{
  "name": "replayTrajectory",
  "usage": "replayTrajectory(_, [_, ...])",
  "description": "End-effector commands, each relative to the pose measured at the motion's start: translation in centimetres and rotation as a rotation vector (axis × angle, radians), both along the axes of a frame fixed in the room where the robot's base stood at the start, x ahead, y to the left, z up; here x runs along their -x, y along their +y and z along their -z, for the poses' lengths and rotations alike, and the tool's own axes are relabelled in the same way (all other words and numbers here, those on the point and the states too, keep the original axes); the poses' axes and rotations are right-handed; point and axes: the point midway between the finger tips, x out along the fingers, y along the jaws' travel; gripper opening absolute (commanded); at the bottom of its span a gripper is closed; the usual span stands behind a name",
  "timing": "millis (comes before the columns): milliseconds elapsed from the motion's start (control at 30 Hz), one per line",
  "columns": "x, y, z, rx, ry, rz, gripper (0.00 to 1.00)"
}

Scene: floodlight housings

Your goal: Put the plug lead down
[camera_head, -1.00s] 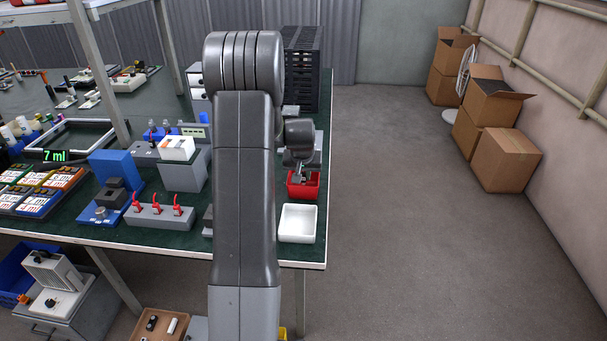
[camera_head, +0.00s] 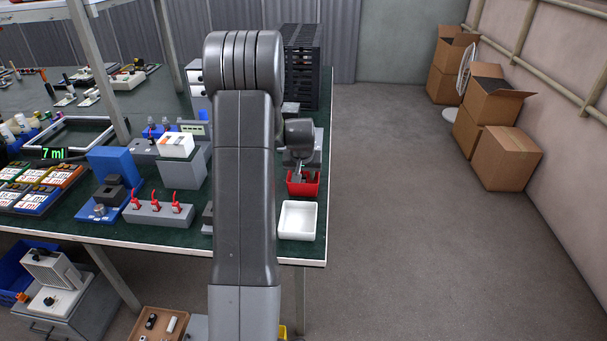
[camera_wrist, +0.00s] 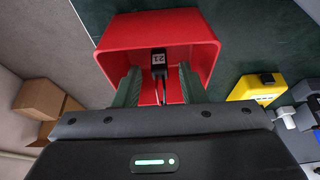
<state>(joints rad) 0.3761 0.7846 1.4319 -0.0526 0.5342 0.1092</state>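The plug lead (camera_wrist: 159,64) is a black plug with a white number label and a thin cable, seen in the wrist view. It is inside the red bin (camera_wrist: 108,38), near the bin's far wall, with its cable running back between the fingers. My gripper (camera_wrist: 159,84) is open at the bin, with one green finger on each side of the plug and a visible gap on both sides. In the head view, the red bin (camera_head: 315,188) stands near the bench's right edge, and my gripper (camera_head: 299,177) reaches down into it. The plug cannot be made out there.
A white tray (camera_head: 298,221) sits just in front of the red bin. A black rack (camera_head: 303,65) stands behind it. A yellow object (camera_wrist: 257,90) and grey parts lie beside the bin in the wrist view. Cardboard boxes (camera_head: 507,158) stand on the floor at the right.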

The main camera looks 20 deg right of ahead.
Motion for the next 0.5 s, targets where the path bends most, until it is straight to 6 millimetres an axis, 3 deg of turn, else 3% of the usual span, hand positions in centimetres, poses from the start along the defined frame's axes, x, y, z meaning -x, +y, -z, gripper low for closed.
replayTrajectory(233, [0.4, 0.2, -2.6, 0.002, -0.004, 0.000, 0.37])
replayTrajectory(500, [2.4, 1.1, -7.7, 0.001, -0.004, 0.000, 0.37])
